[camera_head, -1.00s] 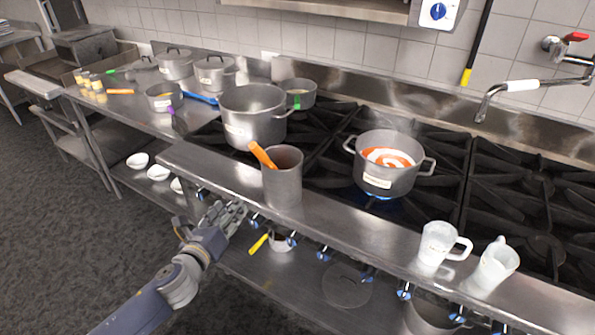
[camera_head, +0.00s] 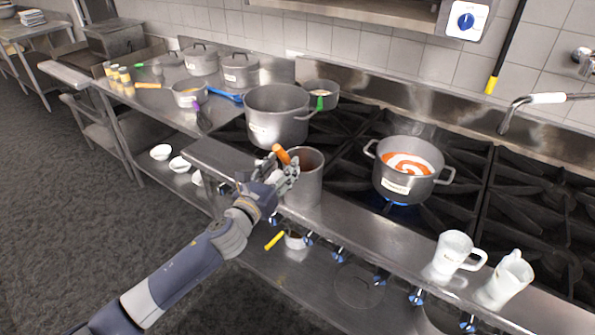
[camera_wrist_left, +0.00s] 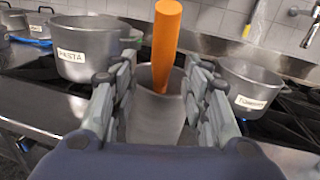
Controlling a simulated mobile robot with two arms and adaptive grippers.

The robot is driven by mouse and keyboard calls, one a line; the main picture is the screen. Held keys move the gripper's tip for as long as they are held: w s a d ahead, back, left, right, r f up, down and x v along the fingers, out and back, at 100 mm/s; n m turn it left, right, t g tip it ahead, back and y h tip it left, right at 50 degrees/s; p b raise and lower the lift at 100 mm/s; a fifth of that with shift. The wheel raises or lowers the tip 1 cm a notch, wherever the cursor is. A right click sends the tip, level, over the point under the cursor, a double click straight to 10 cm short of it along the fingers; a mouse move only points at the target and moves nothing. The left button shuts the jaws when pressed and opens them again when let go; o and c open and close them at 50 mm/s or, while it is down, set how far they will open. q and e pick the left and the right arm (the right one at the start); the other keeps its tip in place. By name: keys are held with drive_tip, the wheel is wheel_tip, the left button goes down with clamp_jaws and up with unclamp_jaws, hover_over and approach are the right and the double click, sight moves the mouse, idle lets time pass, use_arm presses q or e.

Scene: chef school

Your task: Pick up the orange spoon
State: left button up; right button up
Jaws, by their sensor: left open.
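The orange spoon (camera_head: 281,154) stands tilted in a tall metal canister (camera_head: 306,182) on the front ledge of the stove; only its orange handle shows, and its lower end is hidden inside. In the left wrist view the orange handle (camera_wrist_left: 165,45) rises between the two fingers, with the canister (camera_wrist_left: 156,115) behind. My left gripper (camera_head: 286,172) is open, at the near left side of the canister, with its fingers around the line of the handle. I cannot tell whether they touch it. My right gripper is not in view.
A large pasta pot (camera_head: 277,118) stands behind the canister. A pot with orange and white soup (camera_head: 408,168) is on the lit burner to the right. Two white mugs (camera_head: 455,254) stand on the ledge at the front right.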

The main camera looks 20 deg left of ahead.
sight(285, 164)
use_arm(q)
drive_tip(key=w, duration=0.3)
drive_tip(key=shift+w+d+p, duration=0.1)
drive_tip(key=shift+d+p, duration=0.2)
drive_tip(key=shift+d, duration=0.1)
clamp_jaws()
